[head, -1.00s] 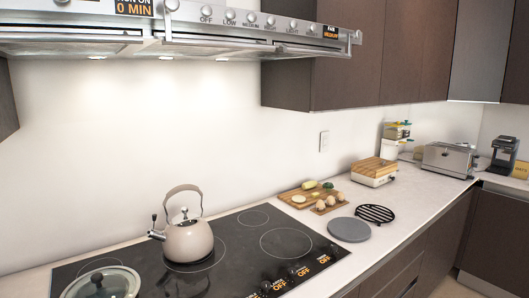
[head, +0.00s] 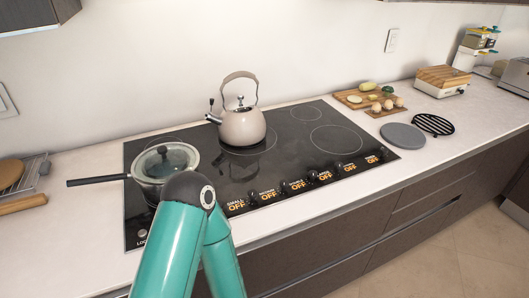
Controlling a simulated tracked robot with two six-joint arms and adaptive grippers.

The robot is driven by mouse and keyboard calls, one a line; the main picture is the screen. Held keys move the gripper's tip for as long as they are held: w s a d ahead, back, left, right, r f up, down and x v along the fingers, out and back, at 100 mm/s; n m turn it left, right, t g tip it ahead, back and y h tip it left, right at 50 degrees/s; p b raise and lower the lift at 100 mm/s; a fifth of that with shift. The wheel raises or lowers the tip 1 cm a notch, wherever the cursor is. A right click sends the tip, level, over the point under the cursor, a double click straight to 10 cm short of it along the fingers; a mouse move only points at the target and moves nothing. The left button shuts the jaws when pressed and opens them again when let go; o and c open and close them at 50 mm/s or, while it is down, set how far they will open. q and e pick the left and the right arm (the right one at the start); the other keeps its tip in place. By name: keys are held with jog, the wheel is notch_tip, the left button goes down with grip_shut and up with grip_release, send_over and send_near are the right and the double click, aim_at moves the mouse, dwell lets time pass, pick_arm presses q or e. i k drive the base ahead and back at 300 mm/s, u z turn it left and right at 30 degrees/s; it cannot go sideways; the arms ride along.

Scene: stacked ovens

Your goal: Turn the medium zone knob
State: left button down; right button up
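The black cooktop (head: 285,150) has a row of small dark knobs along its front edge, each beside an orange OFF label. The medium zone knob (head: 254,196) appears to be the second from the left, beside a small label that seems to read MEDIUM, with OFF under it. A bent teal arm of mine rises from the bottom, left of the knobs and apart from the medium one. Neither of my grippers shows in the head view.
A beige kettle (head: 242,127) stands on the rear of the cooktop. A lidded pan (head: 164,163) sits at its left, its handle pointing left. A grey disc (head: 403,137), a black trivet (head: 433,124) and a food board (head: 352,98) lie to the right.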

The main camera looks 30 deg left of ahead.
aim_at(252, 193)
jog(key=z, duration=1.4)
jog(key=i, duration=0.1)
jog(key=u, duration=2.75)
jog(key=k, duration=1.35)
jog(key=z, duration=0.15)
jog(key=i, duration=1.1)
jog(key=z, duration=0.1)
